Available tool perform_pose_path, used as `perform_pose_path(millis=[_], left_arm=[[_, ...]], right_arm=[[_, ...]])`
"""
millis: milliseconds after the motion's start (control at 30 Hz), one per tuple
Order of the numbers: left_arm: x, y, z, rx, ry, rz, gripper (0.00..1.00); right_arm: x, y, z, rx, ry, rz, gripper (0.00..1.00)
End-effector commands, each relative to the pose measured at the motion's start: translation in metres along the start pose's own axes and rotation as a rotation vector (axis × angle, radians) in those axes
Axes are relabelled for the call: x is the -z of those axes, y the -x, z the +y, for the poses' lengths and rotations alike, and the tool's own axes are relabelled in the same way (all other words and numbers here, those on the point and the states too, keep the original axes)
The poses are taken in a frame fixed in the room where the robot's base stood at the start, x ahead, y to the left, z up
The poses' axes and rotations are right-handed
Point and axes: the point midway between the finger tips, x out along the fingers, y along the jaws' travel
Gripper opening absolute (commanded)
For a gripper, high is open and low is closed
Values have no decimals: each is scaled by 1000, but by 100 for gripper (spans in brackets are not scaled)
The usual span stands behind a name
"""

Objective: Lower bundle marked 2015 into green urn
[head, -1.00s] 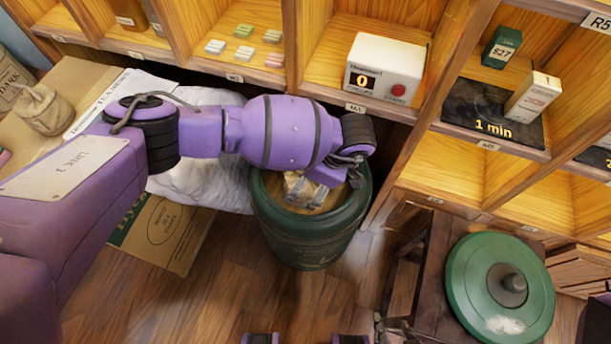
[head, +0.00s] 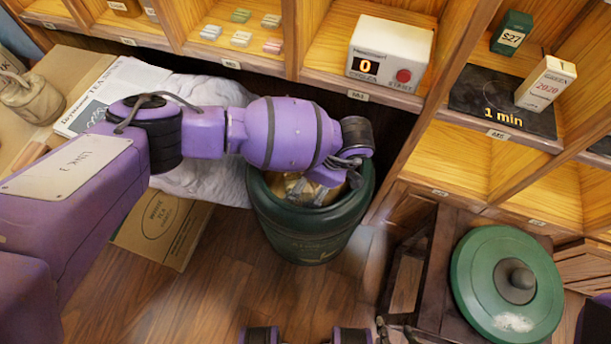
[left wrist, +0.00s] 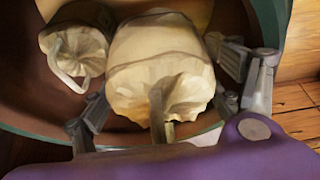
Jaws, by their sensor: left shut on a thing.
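The green urn (head: 310,240) stands open on the floor below the shelves. My left gripper (head: 338,178) reaches into its mouth, partly hidden by my purple arm. In the left wrist view my left gripper (left wrist: 165,105) has its fingers on either side of a pale cloth-wrapped bundle (left wrist: 160,65) with a gathered end, and is shut on it inside the urn's rim. Another wrapped bundle (left wrist: 75,50) lies beside it on the left, in the urn. No 2015 mark is readable on either one. Grey parts of what looks like my right gripper (head: 395,334) show at the bottom edge; its jaws are unclear.
A green lid (head: 507,290) lies on a dark wooden stand to the right. A white sack (head: 205,170) and a cardboard box (head: 160,230) are left of the urn. Shelves behind hold a white button box (head: 390,62) and a small carton (head: 545,84).

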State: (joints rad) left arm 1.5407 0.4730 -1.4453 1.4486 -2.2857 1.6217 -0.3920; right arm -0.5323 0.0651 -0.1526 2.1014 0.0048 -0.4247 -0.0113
Motion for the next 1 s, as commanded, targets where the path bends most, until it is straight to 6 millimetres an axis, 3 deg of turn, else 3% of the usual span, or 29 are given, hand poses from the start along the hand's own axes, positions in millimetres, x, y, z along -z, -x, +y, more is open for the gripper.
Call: perform_pose_path(millis=[500,1000], left_arm=[[-10,-23,0,-1,0,0,36],[-19,-44,0,0,0,0,36]], right_arm=[[-17,-8,2,-6,-11,-23,40],[-21,-20,3,-5,-14,-24,40]])
